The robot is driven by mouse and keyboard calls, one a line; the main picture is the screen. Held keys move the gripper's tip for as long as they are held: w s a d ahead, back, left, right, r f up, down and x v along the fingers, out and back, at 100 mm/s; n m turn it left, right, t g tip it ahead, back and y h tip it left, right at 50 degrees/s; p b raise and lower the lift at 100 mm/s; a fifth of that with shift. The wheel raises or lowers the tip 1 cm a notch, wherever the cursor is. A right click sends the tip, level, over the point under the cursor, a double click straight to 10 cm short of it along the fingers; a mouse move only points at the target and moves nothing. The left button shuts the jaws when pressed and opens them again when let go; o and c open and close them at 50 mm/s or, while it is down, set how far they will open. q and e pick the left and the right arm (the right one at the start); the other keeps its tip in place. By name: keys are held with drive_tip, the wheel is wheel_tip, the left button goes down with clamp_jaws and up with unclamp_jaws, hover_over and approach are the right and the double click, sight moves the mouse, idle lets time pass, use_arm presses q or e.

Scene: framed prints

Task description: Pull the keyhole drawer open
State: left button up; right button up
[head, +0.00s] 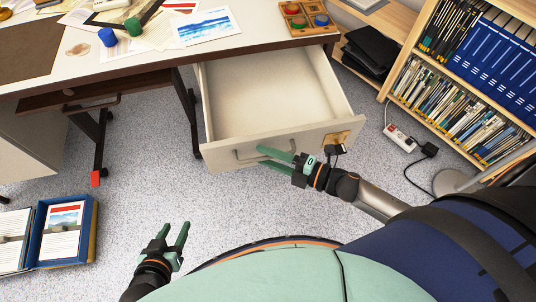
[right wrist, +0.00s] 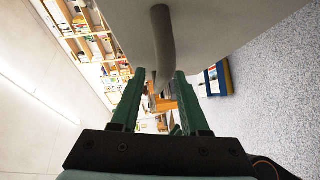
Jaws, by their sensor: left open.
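The drawer (head: 215,105) under the desk stands pulled far out, and its inside is empty. Its pale front carries a curved grey handle (head: 243,158) and, at the right end, a tan plate (head: 338,138) with something dark on it, too small to make out as a keyhole. My right gripper (head: 262,157) is at the handle with its fingers apart. In the right wrist view the handle (right wrist: 164,45) runs between the green fingers, with gaps seeming to show beside it. My left gripper (head: 176,236) is open and empty above the floor, away from the drawer.
The desk (head: 140,60) bears prints, stamps and a wooden tray (head: 306,18). A bookshelf (head: 455,100) stands at the right, with a power strip (head: 400,138) and cable on the floor. A blue box (head: 88,235) lies at lower left. The floor before the drawer is clear.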

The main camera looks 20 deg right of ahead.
idle(0.3)
drive_tip(key=v, duration=1.2)
drive_tip(key=shift+s+d+r+p, duration=0.15)
drive_tip(key=shift+s+d+p, duration=0.05)
drive_tip(key=shift+p, duration=0.25)
